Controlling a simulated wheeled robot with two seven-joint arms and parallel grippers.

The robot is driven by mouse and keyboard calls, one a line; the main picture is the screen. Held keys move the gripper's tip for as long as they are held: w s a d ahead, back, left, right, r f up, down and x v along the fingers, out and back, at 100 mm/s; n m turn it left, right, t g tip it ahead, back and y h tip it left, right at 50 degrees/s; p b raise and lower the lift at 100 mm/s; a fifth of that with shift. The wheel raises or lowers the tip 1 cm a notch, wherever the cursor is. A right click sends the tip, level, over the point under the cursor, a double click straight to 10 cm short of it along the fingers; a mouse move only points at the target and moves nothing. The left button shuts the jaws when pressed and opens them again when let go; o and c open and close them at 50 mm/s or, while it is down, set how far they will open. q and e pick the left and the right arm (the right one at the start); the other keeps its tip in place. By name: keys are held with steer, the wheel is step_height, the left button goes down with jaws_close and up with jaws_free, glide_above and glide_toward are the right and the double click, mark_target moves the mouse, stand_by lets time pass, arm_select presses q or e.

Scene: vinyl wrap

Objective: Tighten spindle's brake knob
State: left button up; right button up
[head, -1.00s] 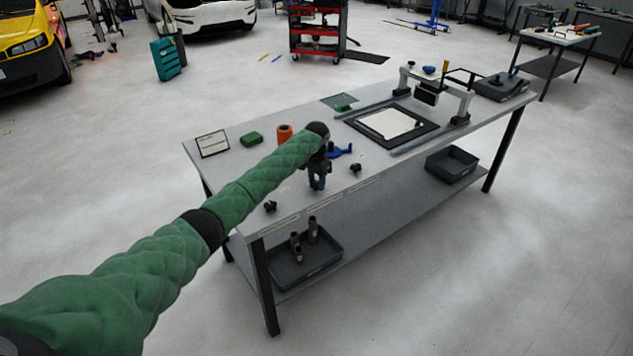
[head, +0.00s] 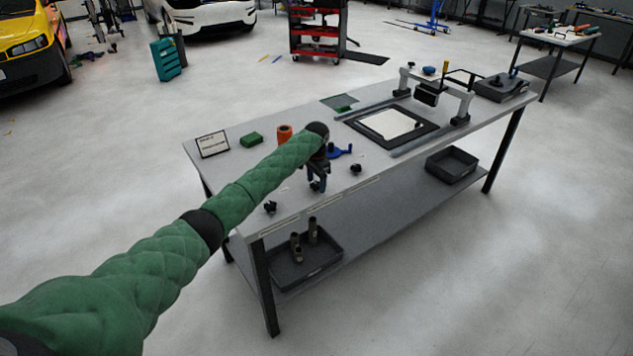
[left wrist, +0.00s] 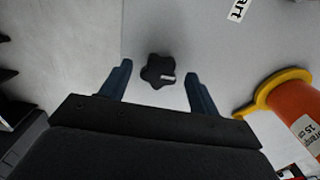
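A black lobed knob (left wrist: 158,70) shows in the left wrist view, between and slightly beyond my left gripper's (left wrist: 159,78) two blue fingers, with a gap on each side. The gripper is open and not touching it. In the head view, my left gripper (head: 317,186) is low over the table's front edge, fingers down. One black knob (head: 270,207) is to its left and another (head: 355,168) to its right along that edge. Which part belongs to the spindle I cannot tell. My right gripper is out of view.
An orange roll (head: 284,134) stands behind my left gripper; an orange roll with a yellow flange (left wrist: 296,110) is at the right in the wrist view.

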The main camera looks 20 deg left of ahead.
mark_target(316, 184)
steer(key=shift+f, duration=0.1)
arm_select(q)
steer(key=shift+r+b, duration=0.3)
steer(key=shift+r, duration=0.05)
step_height(316, 184, up, 6)
steer(key=shift+f+b, duration=0.2)
steer(key=shift+b, duration=0.9)
steer(key=shift+r, duration=0.7)
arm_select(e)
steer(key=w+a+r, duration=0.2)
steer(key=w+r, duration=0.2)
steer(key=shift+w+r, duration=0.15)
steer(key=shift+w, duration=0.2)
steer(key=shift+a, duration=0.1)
